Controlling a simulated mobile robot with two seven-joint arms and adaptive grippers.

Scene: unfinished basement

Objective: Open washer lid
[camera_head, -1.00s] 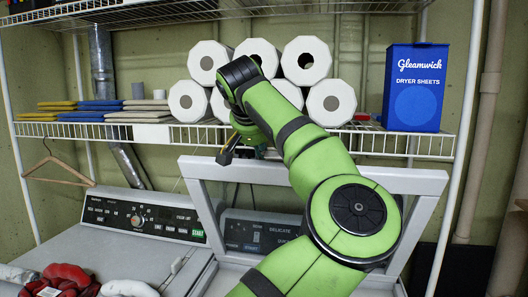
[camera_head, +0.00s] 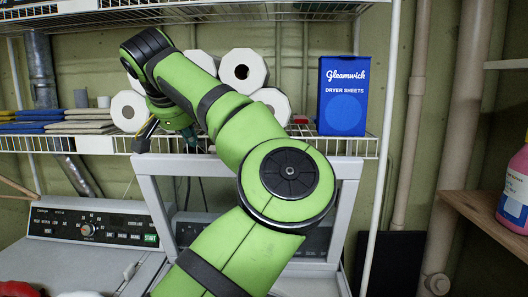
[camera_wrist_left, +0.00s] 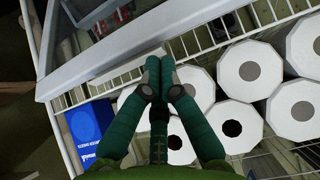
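The washer lid (camera_head: 157,200) is a grey frame with a window. It stands raised in front of the washer's dark control panel (camera_head: 316,240), and my green left arm hides much of it. In the left wrist view, the lid's edge (camera_wrist_left: 130,55) runs diagonally across the top. My left gripper (camera_head: 147,134) is behind the lid's top edge, near the shelf, partly hidden by its own arm. In the left wrist view, its two teal fingers (camera_wrist_left: 159,62) are together at the tips, close to the lid's edge, with nothing visible between them. I cannot tell whether they touch the lid. My right gripper is out of view.
A wire shelf (camera_head: 345,146) above the lid holds white paper rolls (camera_head: 242,71), folded cloths (camera_head: 80,127) and a blue dryer sheets box (camera_head: 343,95). Another machine (camera_head: 80,258) stands at left. A pink bottle (camera_head: 514,205) stands on a wooden shelf at right.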

